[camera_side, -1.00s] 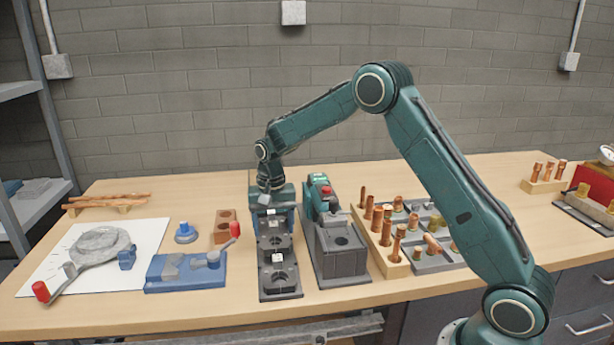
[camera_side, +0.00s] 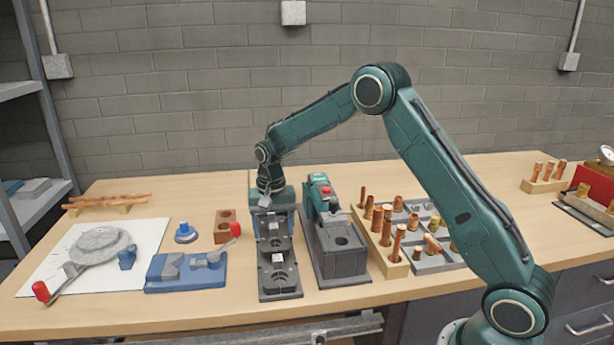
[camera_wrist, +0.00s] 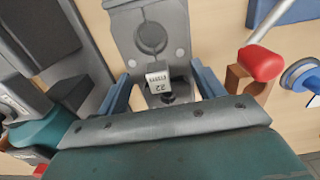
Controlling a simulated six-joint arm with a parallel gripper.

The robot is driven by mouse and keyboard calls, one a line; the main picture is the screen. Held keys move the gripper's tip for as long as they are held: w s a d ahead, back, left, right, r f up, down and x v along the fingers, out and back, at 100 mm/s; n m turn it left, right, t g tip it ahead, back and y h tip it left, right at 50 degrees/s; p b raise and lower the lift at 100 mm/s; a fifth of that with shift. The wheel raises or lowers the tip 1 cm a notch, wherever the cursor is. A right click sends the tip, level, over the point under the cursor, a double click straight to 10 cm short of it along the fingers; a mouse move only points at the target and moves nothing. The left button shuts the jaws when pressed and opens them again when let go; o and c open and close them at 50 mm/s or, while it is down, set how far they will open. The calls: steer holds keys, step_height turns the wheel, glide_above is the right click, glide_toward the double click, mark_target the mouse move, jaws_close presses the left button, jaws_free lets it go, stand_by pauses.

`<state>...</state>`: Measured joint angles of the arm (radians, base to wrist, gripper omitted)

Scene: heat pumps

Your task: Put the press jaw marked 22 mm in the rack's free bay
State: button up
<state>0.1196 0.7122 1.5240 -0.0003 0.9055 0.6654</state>
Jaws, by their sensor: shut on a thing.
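My gripper (camera_wrist: 163,88) is shut on a grey press jaw with a pale label block (camera_wrist: 157,80) that reads 22. In the side view, my gripper (camera_side: 268,208) is low at the back end of the dark grey rack (camera_side: 281,295). The rack also shows in the wrist view (camera_wrist: 150,12), with a round recess beyond the held jaw. My gripper body hides the lower part of the jaw, so I cannot tell whether it touches the rack's floor. Another pale label (camera_side: 277,257) stands at the front part of the rack.
A green press tool on a grey stand (camera_side: 340,262) is close on the rack's right. Copper fittings in trays (camera_side: 428,262) are further right.

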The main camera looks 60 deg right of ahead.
steer(key=shift+f, duration=0.95)
stand_by(0.6)
steer(key=o, duration=1.4)
step_height(320, 180, up, 14)
steer(key=shift+f, duration=0.1)
